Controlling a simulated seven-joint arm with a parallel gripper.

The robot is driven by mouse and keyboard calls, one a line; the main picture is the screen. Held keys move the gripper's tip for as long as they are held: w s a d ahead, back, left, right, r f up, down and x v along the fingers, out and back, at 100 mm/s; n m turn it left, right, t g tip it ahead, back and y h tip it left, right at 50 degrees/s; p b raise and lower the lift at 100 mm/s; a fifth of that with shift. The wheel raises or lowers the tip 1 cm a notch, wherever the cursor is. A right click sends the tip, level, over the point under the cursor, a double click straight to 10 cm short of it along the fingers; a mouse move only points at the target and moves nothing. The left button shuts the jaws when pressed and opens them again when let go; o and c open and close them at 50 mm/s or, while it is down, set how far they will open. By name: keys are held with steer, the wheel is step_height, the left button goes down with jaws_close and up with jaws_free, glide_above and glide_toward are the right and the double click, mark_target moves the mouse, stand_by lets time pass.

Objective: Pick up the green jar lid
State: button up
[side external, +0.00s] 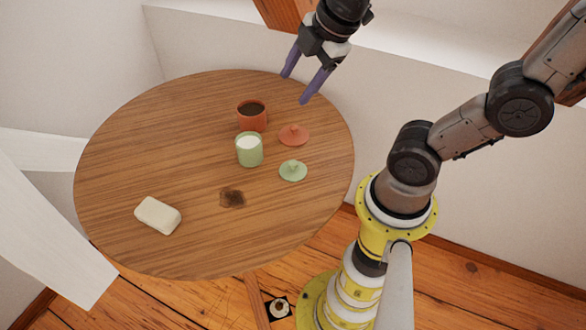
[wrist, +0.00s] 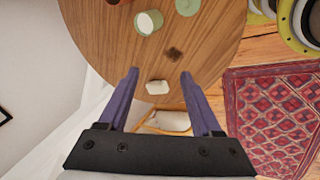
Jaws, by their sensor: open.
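The green jar lid (side external: 293,170) lies flat on the round wooden table, its small knob up, right of the green jar (side external: 249,149). In the wrist view the green lid (wrist: 187,6) shows at the top edge, partly cut off, with the green jar (wrist: 148,22) to its left. My gripper (side external: 296,88) is open and empty, above the table's far right edge in the side external view and away from the lid. In the wrist view its two purple fingers (wrist: 158,76) are spread, with nothing between the tips but table and a cream block farther down.
A terracotta lid (side external: 294,135) lies just behind the green lid. A terracotta jar (side external: 251,116) with dark contents stands behind the green jar. A cream block (side external: 158,215) lies at the table's (side external: 185,110) front left. A patterned rug (wrist: 275,120) is on the floor.

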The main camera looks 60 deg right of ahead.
steer(key=w+d+f+n+g, duration=0.35)
steer(key=w+f+n, duration=0.2)
steer(key=f, duration=0.25)
steer(key=g, duration=0.2)
glide_above(293, 162)
steer(key=f, duration=1.6)
steer(key=shift+w+d+f, duration=0.15)
steer(key=shift+w, duration=0.2)
steer(key=f, duration=0.4)
steer(key=shift+s, duration=0.4)
steer(key=shift+f, duration=0.6)
steer(key=shift+c, duration=0.3)
jaws_close()
